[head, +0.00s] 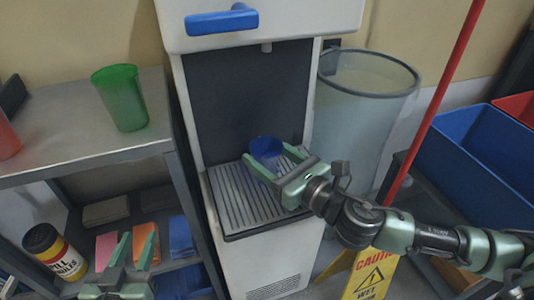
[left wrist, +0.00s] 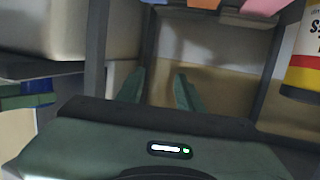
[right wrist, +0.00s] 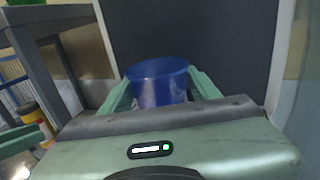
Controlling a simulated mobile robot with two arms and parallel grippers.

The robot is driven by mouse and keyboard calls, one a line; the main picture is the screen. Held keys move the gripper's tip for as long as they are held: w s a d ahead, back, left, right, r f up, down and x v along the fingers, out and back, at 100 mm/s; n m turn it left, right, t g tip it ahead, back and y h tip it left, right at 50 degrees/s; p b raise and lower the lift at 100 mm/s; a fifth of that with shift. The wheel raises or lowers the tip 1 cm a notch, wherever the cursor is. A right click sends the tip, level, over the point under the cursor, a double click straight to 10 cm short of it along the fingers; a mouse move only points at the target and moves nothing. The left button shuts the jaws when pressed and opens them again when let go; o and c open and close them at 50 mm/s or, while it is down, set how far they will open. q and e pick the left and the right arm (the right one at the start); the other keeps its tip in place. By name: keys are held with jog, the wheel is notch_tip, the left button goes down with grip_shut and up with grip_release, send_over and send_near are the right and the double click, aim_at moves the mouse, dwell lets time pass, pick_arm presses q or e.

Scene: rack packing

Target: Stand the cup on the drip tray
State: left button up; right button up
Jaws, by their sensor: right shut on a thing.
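A blue cup (head: 266,150) is between the fingers of my right gripper (head: 265,165), which is shut on it. The cup looks upright over the grey slatted drip tray (head: 233,205) of the white dispenser. Whether its base touches the tray is hidden by the gripper. In the right wrist view the cup (right wrist: 158,82) sits between both green fingers, its lower part hidden. My left gripper (head: 132,252) is low at the left, in front of the shelf unit. In the left wrist view its fingers (left wrist: 160,88) are apart with nothing between them.
The dispenser's blue handle (head: 222,20) and small spout (head: 266,47) are above the tray. A green cup (head: 120,97) stands on the metal shelf at left. A grey bin (head: 365,110), red pole (head: 432,100) and yellow caution sign (head: 372,275) are at right.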

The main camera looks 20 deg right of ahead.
jog(key=o, duration=1.5)
jog(key=shift+c, duration=0.2)
jog(key=shift+r, duration=0.2)
jog(key=v, duration=0.6)
jog(key=shift+s+f+b, duration=0.2)
jog(key=shift+b, duration=0.2)
jog(key=v, duration=0.1)
jog(key=p+v, duration=0.2)
jog(key=shift+d+r, duration=0.1)
jog(key=shift+r, duration=0.2)
pick_arm(q)
jog(key=s+a+f+g+y+p, duration=0.2)
jog(key=s+a+f+g, duration=0.2)
jog(key=s+f+g, duration=0.4)
notch_tip(320, 180, down, 3)
jog(key=shift+s+y, duration=0.3)
jog(key=shift+s, duration=0.65)
pick_arm(e)
jog(key=v, duration=0.2)
jog(key=shift+s+d, duration=0.15)
jog(key=shift+s, duration=0.1)
jog(key=shift+f, duration=0.1)
